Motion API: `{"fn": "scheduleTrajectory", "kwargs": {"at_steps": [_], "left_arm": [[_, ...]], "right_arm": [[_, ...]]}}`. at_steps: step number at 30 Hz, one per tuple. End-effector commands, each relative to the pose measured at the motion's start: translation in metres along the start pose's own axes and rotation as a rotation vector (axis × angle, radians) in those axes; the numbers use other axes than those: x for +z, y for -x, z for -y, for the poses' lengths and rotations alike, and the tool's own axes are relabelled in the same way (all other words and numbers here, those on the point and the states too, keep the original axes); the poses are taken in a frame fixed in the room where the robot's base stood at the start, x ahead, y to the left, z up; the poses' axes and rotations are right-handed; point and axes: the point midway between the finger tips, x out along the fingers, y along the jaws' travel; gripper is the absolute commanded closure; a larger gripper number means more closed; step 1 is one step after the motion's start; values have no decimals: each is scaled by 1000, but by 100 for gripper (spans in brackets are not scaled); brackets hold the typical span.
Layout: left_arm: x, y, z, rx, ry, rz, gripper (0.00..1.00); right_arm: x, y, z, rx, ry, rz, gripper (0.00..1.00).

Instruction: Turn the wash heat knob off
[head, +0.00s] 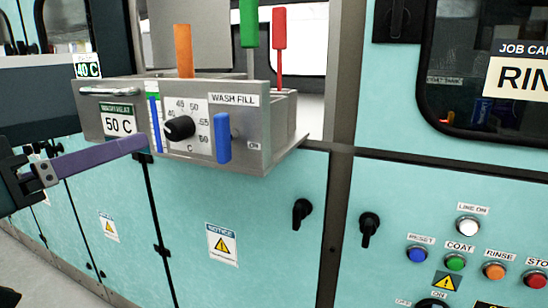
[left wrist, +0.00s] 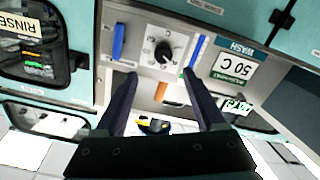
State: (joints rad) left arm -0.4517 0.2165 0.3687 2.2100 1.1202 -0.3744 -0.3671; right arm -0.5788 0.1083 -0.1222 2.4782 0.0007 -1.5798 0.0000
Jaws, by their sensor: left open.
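The wash heat knob (head: 180,128) is a small black knob on a white dial, on the front of a grey metal box. Numbers from about 45 to 60 ring it. Which mark it points at is hard to tell. The knob also shows upside down in the left wrist view (left wrist: 163,53). My left gripper (head: 146,145) comes in from the left with a purple finger, its tip in front of the box, left of and below the knob. In the left wrist view the two fingers (left wrist: 162,76) stand apart, with the knob seen between and beyond their tips. The gripper is empty.
A blue wash fill lever (head: 223,138) is right of the knob and a thin blue and green strip (head: 155,122) left of it. A 50 C display (head: 118,121) sits further left. Orange (head: 183,50), green (head: 249,24) and red (head: 280,40) handles stand behind.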

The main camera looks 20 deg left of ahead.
Motion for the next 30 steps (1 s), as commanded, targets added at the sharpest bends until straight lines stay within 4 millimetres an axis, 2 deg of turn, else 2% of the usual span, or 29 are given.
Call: {"fn": "scheduleTrajectory", "kwargs": {"at_steps": [2, 8, 21, 30], "left_arm": [[3, -1, 7, -8, 6, -21, 29], [-4, -16, 6, -10, 11, -31, 29], [-3, -86, 7, -10, 10, -26, 29], [-2, -99, 7, -10, 8, -24, 29]], "right_arm": [[2, -8, 0, 1, 0, -1, 50], [0, 1, -3, 8, 4, -1, 50], [-3, 13, -6, 15, 12, 2, 50], [-3, 14, -4, 11, 9, 1, 50]]}}
